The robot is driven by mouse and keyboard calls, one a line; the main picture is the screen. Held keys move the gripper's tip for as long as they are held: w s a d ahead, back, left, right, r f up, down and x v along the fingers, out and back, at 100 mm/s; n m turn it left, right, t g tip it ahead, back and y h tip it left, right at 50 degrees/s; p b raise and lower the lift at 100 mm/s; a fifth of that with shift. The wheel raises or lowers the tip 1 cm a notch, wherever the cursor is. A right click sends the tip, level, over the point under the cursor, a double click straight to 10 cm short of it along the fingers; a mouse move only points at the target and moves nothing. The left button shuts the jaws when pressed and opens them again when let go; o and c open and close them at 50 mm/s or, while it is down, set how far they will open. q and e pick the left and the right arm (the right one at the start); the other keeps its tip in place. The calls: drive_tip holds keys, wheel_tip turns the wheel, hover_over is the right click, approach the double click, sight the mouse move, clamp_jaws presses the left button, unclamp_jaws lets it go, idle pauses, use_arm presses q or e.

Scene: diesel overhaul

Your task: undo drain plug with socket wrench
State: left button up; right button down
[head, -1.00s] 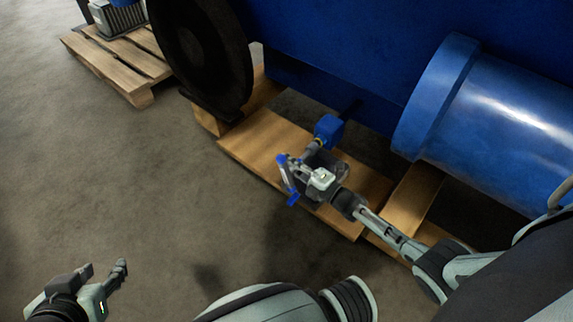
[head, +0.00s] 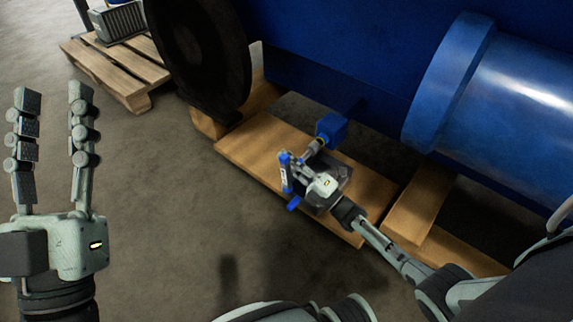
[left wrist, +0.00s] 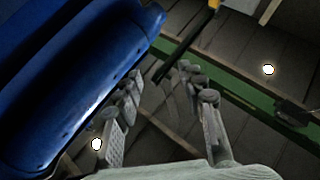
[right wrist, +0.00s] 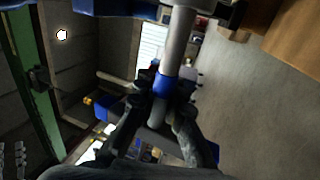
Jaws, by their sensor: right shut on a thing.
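My right gripper (head: 296,170) is shut on the socket wrench, low beside the engine. The wrench has a blue bar handle (head: 286,172) and a grey shaft (head: 315,149). The shaft's far end meets a blue block (head: 332,128) under the engine. The drain plug cannot be made out there. In the right wrist view the fingers close around the grey shaft (right wrist: 178,45) at a blue band, with the blue bar crossing behind them. My left gripper (head: 54,98) is open and empty, raised at the left. Its spread fingers also show in the left wrist view (left wrist: 163,85).
The blue engine (head: 320,50) with a large cylinder (head: 500,100) stands on a wooden pallet (head: 250,150). A black wheel (head: 200,50) is at its left end. Another pallet (head: 120,75) stands behind. Grey floor is clear at the left and front.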

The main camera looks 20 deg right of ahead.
use_arm(q)
drive_tip(key=shift+s+a+r+t, duration=0.1)
drive_tip(key=shift+s+r+t, duration=0.2)
drive_tip(key=shift+r, duration=0.1)
use_arm(e)
drive_tip(key=shift+r, duration=0.15)
